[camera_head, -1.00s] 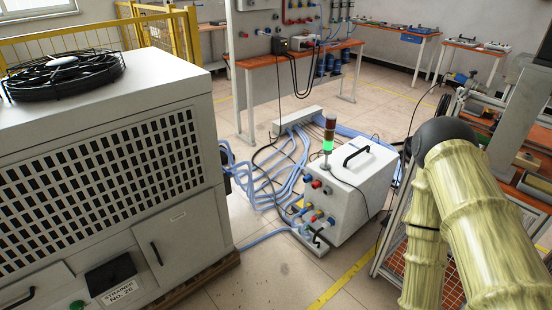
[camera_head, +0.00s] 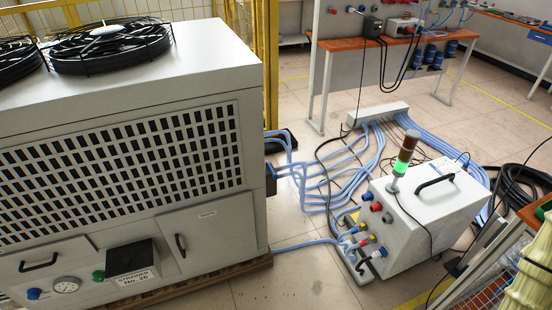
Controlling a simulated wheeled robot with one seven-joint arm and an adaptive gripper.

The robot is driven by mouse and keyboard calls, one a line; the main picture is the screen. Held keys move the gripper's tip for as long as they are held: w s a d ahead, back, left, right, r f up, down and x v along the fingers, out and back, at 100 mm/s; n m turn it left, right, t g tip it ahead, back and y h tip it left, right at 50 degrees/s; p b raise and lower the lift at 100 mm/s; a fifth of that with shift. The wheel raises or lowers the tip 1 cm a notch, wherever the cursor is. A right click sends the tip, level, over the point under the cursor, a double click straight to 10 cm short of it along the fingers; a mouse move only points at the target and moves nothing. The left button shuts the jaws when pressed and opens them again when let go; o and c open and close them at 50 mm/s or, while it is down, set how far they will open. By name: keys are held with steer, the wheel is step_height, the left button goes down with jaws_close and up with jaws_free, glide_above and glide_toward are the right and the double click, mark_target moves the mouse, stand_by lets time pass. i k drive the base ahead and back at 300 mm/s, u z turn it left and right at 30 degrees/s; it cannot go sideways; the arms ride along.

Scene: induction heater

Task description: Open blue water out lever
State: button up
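A white box unit (camera_head: 425,215) with a black top handle stands on the floor right of centre. Its left face carries small red, blue and yellow fittings (camera_head: 376,206), with light blue hoses (camera_head: 335,190) joined low on it. The large grey chiller cabinet (camera_head: 120,240) at left has a blue knob (camera_head: 33,293), a round gauge (camera_head: 67,286) and a green knob (camera_head: 98,275) low on its front. I cannot tell which blue part is the water out lever, or its position.
A light tower (camera_head: 406,152) stands on the box, lit green. Hoses run over the floor to a grey manifold (camera_head: 378,114). A black cable coil (camera_head: 520,190) lies at right. An orange-topped bench (camera_head: 385,44) stands behind. Floor before the box is partly clear.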

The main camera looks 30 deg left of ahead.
mark_target(275, 177)
steer(key=u, duration=0.75)
steer(key=i, duration=1)
steer(key=u, duration=1)
